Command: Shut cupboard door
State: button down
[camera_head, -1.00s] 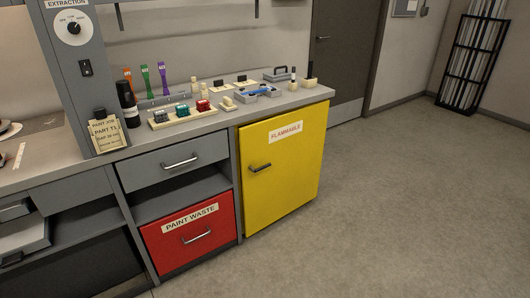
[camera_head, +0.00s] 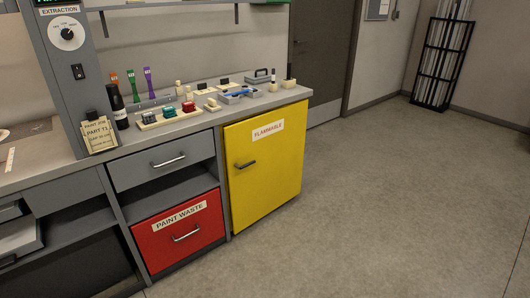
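The yellow cupboard door (camera_head: 270,180) is under the right end of the workbench. It bears a "FLAMMABLE" label (camera_head: 268,130) and a dark bar handle (camera_head: 245,164) near its left edge. The door lies flush or nearly flush with the bench front; I cannot tell whether a small gap stays at its edge. No cupboard inside shows. My gripper is not in view.
A red "PAINT WASTE" drawer (camera_head: 178,232) and a grey drawer (camera_head: 162,162) are left of the cupboard. The worktop (camera_head: 205,123) holds small tools and blocks. Open floor (camera_head: 400,190) lies to the right. A dark rack (camera_head: 442,65) stands at the back right.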

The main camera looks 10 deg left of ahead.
aim_at(275, 139)
jog(key=z, duration=0.35)
jog(key=k, duration=1)
jog(key=z, duration=0.3)
jog(key=i, duration=1.3)
jog(key=u, duration=1.2)
jog(key=i, duration=0.75)
jog(key=u, duration=0.35)
